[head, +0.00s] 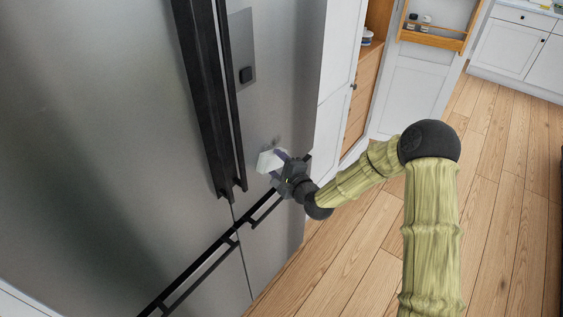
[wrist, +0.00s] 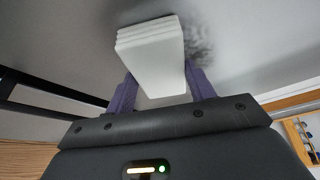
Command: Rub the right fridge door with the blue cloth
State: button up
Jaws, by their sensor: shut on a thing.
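The right fridge door (head: 285,70) is a grey metal panel to the right of the two dark upright handles. My gripper (head: 279,166) is at the lower part of this door, with its purple fingers on both sides of a folded cloth (head: 268,160). The cloth looks white, not blue, and shows as a stacked pad in the wrist view (wrist: 150,55). The cloth is at the door's surface; I cannot tell whether it is pressed flat. A dark smudge (wrist: 201,45) shows on the door just beside the cloth. The fingers are shut on the cloth.
Dark upright handles (head: 205,95) stand out left of my gripper, and a horizontal drawer handle (head: 262,208) runs just below it. A dispenser panel (head: 243,60) is higher on the door. White cabinets (head: 338,50) adjoin on the right. The wooden floor (head: 500,170) is clear.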

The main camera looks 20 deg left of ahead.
aim_at(266, 162)
jog(key=shift+s+a, duration=0.1)
jog(key=shift+s, duration=0.15)
jog(key=shift+s+a, duration=0.4)
jog(key=shift+s, duration=0.4)
jog(key=shift+s+a, duration=0.4)
jog(key=shift+s, duration=0.4)
jog(key=shift+r, duration=0.1)
jog(key=shift+r+p, duration=0.75)
jog(key=shift+r, duration=0.8)
jog(key=shift+d, duration=0.1)
jog(key=shift+w+d+f, duration=0.1)
jog(key=shift+w+d, duration=0.3)
jog(key=shift+w, duration=0.45)
jog(key=shift+w+d+f, duration=0.1)
jog(key=shift+w+d, duration=0.25)
jog(key=shift+w, duration=0.45)
